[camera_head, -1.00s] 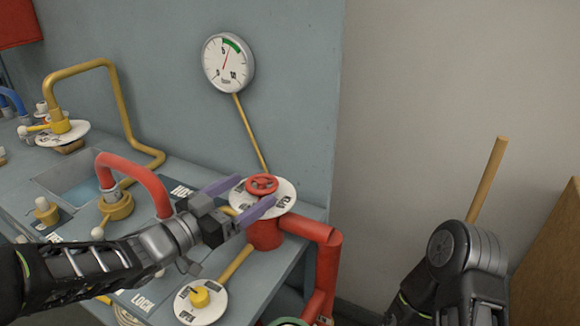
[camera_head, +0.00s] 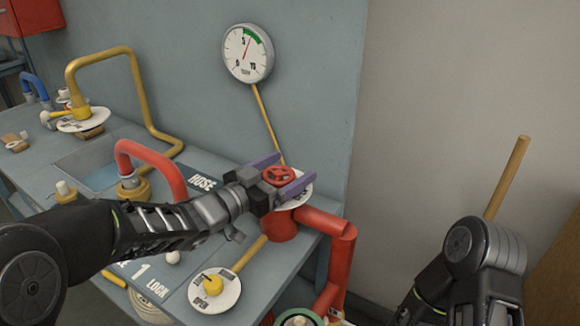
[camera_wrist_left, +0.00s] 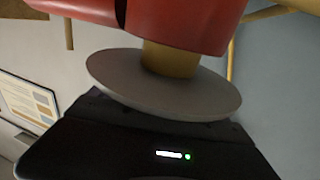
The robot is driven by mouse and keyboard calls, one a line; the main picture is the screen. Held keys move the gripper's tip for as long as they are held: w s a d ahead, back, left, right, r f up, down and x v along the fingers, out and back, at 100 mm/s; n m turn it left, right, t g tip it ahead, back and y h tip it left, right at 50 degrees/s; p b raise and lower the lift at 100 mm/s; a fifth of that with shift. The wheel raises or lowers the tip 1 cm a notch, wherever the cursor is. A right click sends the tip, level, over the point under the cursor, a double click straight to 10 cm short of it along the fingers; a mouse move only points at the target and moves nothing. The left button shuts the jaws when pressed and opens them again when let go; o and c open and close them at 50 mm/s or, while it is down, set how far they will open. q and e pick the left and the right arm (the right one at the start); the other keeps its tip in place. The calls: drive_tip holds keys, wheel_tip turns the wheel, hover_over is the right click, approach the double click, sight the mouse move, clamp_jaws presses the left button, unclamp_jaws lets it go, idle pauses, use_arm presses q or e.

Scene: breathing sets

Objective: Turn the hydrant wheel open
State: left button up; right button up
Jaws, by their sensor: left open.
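The red hydrant wheel (camera_head: 279,176) sits above a white labelled disc (camera_head: 303,196) on top of a red pipe fitting (camera_head: 282,226). My left gripper (camera_head: 283,173) is open, with one purple finger on the far side of the wheel and one on the near side. The wheel lies between the fingers; I cannot tell whether they touch it. In the left wrist view the disc (camera_wrist_left: 165,85) shows as a pale plate close above the gripper body, and the wheel is not clearly seen. My right arm shows at the lower right, but its fingers are not in view.
A round gauge (camera_head: 248,53) is on the wall behind. A yellow knob on a labelled disc (camera_head: 215,289) sits at the bench's front. A red curved pipe (camera_head: 155,160) rises to the left of the wheel. A red pipe (camera_head: 338,270) drops beside the bench's right edge.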

use_arm(q)
drive_tip(key=shift+w+d, duration=0.3)
drive_tip(key=shift+d, duration=0.05)
drive_tip(key=shift+c, duration=0.4)
drive_tip(key=c, duration=1.3)
